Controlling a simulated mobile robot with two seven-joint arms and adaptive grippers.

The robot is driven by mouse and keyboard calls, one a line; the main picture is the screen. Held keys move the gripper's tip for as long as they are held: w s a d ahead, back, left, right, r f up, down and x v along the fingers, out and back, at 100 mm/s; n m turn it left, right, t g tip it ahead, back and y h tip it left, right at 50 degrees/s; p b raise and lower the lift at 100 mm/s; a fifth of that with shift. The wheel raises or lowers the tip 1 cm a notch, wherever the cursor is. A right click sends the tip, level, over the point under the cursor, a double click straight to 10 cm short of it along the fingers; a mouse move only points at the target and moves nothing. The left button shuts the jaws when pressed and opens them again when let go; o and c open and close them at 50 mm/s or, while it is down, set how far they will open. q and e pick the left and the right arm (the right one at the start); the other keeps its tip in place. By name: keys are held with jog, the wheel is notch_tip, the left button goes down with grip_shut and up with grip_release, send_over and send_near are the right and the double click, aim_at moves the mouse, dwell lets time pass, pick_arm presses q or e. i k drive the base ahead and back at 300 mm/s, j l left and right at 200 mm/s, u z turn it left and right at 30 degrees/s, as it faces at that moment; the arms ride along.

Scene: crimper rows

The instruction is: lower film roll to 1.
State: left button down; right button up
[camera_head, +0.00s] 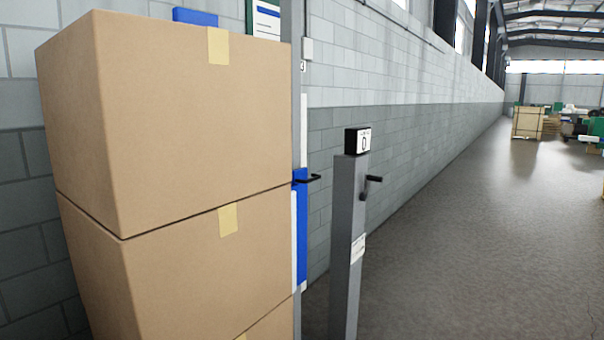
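A grey upright mast (297,120) stands just right of a stack of boxes. It has a small label reading 3 (303,66) near its top. A blue part (301,225) with a black handle (314,179) sits on the mast at mid height, partly hidden by the boxes. White strips show beside it. I cannot tell whether any of this is the film roll. A separate grey post (348,230) carries a display (358,141) reading 0, a black crank handle (372,180) and a white label (357,248). Neither gripper is in view.
Stacked cardboard boxes (170,120) fill the left, close to me, and hide what is behind. A block wall (400,100) runs along the back. The concrete floor (480,240) right of the post is open. A wooden crate (527,122) and other goods stand far off.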

aim_at(299, 180)
jog(key=i+l+u, duration=0.15)
jog(key=i+l, duration=0.3)
jog(key=i+l+u, duration=0.2)
jog(key=i+l, duration=0.3)
jog(key=i+l+u, duration=0.15)
jog(key=i+l, duration=0.25)
jog(key=l, duration=0.2)
